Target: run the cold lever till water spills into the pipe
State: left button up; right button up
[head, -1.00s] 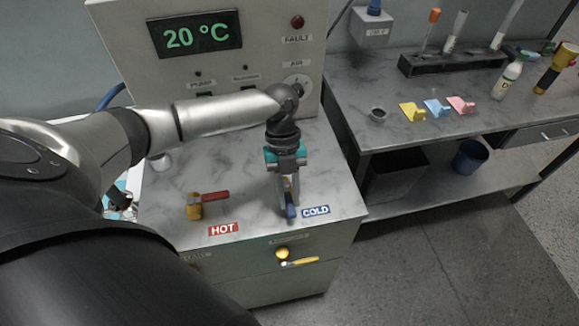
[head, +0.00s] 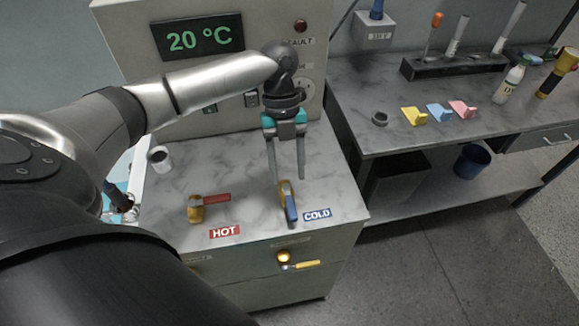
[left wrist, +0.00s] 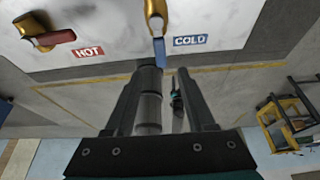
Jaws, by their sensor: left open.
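The cold lever (head: 290,207) has a blue handle on a brass body, beside the blue COLD label (head: 317,214) on the marbled cabinet top. Its handle points to the front edge. It also shows at the top of the left wrist view (left wrist: 159,50). My left gripper (head: 288,179) is open and empty, with its fingers pointing down just above and behind the lever, apart from it. The hot lever (head: 212,199), red on brass, stands to the left by the HOT label (head: 225,231). I cannot clearly make out the pipe or water. My right gripper is not in view.
A panel behind reads 20 °C (head: 198,37). A lit amber lamp (head: 284,257) and a yellow-handled lever (head: 301,265) are on the cabinet front. A white cup (head: 159,159) stands at left.

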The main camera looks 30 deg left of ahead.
pick_arm(q)
jog(key=v, duration=0.7)
jog(key=shift+r, duration=0.2)
jog(key=shift+w, duration=0.1)
